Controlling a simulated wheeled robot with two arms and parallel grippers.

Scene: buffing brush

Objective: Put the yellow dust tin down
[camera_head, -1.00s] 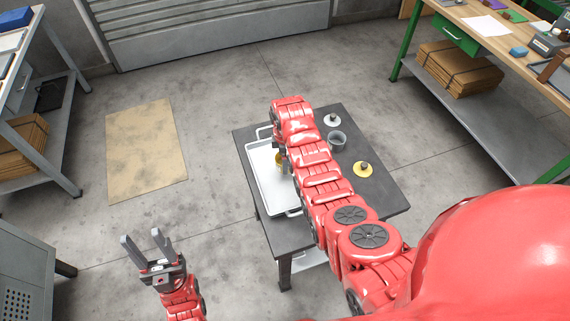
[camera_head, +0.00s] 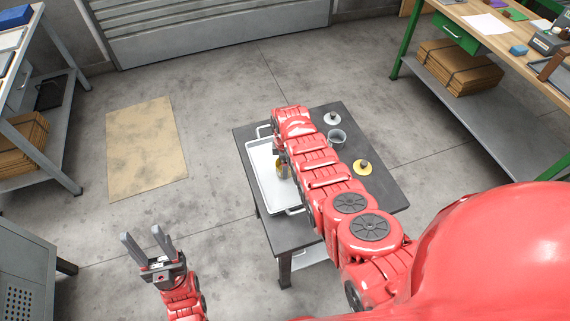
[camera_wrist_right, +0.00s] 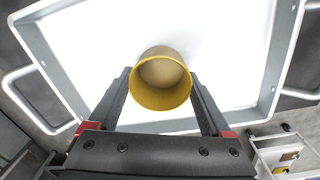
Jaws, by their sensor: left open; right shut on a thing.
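The yellow dust tin (camera_wrist_right: 161,80) is a round, open-topped tin between the fingers of my right gripper (camera_wrist_right: 162,90), which is shut on it. In the right wrist view the tin is over the white floor of the tray (camera_wrist_right: 225,30); I cannot tell whether it touches. In the head view a sliver of the tin (camera_head: 279,167) shows beside my right arm, over the tray (camera_head: 272,194) on the dark table. The arm hides most of the right gripper there. My left gripper (camera_head: 148,241) is open and empty, low at the left, away from the table.
A cardboard sheet (camera_head: 146,148) lies on the floor. Benches stand at left and right.

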